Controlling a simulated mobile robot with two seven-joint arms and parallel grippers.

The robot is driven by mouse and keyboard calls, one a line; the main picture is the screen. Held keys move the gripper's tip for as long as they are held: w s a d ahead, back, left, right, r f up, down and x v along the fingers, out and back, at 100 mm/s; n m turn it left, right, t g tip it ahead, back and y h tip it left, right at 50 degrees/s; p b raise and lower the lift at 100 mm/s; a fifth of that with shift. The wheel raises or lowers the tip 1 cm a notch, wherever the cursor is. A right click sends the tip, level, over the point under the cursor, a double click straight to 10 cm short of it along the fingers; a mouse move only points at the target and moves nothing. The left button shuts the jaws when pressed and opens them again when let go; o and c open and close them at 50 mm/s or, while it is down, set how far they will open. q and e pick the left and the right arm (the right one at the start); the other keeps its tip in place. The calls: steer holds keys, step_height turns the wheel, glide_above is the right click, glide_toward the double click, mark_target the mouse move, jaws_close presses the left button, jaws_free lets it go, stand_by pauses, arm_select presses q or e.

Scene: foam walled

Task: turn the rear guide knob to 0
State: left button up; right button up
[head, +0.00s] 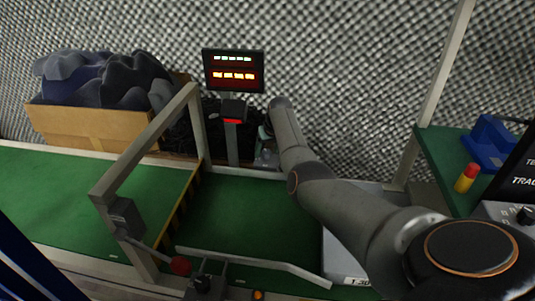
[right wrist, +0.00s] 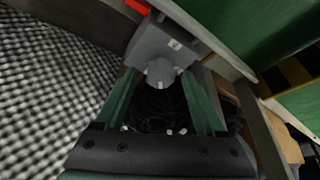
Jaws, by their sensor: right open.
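In the right wrist view, the rear guide knob (right wrist: 160,73) is a small grey knob on the face of a grey box (right wrist: 172,45) with a small pale label. My right gripper (right wrist: 159,80) is open, its two green-sided fingers pointing at the box, with the knob between the fingertips. I cannot tell whether either finger touches it. My right arm reaches back to beside this post. My left gripper is not in view.
A green conveyor (head: 240,215) with a grey frame (head: 148,140) lies in front. A front knob (head: 203,283) is at the near edge.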

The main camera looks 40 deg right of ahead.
jaws_close()
stand_by(0.7)
